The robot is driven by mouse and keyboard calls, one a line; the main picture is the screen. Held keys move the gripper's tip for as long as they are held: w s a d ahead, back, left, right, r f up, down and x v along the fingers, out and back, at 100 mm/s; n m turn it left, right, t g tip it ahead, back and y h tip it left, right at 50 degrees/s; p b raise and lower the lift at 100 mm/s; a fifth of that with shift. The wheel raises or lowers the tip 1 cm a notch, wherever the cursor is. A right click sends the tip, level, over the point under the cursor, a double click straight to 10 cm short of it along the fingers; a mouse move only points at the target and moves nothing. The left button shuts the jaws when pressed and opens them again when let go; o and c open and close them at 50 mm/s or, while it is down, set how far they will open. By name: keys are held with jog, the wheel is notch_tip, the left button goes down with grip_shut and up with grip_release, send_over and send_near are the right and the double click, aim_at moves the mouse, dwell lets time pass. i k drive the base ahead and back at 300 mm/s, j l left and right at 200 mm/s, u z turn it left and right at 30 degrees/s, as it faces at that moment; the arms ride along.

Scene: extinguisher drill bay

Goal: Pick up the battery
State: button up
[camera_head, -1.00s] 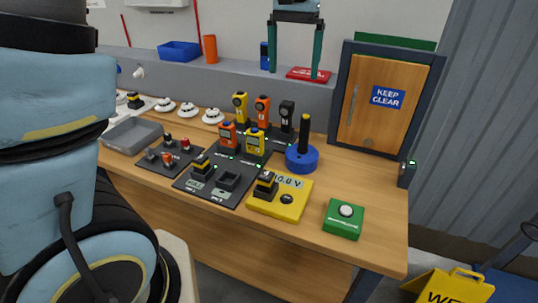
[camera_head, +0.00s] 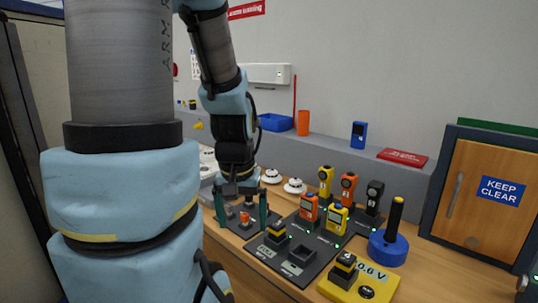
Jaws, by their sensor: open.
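A black and yellow battery (camera_head: 276,232) sits in one bay of the dark two-bay charger (camera_head: 262,252); the bay beside it looks empty. A second black and yellow battery (camera_head: 344,265) stands on the yellow tester (camera_head: 376,291), whose display reads about 0.6 V. My gripper (camera_head: 243,222) points down with its two teal fingers apart and nothing seen held between them. It appears left of the charger's battery in the picture, in front of a dark tray with small red and grey pieces (camera_head: 245,217). Its exact height above the bench is hard to tell.
Orange (camera_head: 308,207) and yellow (camera_head: 337,218) handheld detectors stand behind the charger, with more behind them. A blue round base with a black post (camera_head: 388,247) is at right. White domed detectors (camera_head: 294,186) lie at the back. My arm hides the bench's left part.

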aim_at(345, 264)
jog(key=l+u, duration=0.1)
jog(key=u, duration=0.6)
jog(key=k+l+u, duration=0.15)
jog(key=k+u, duration=0.6)
jog(key=u, duration=0.15)
jog(key=k+u, duration=0.1)
jog(key=k, duration=0.6)
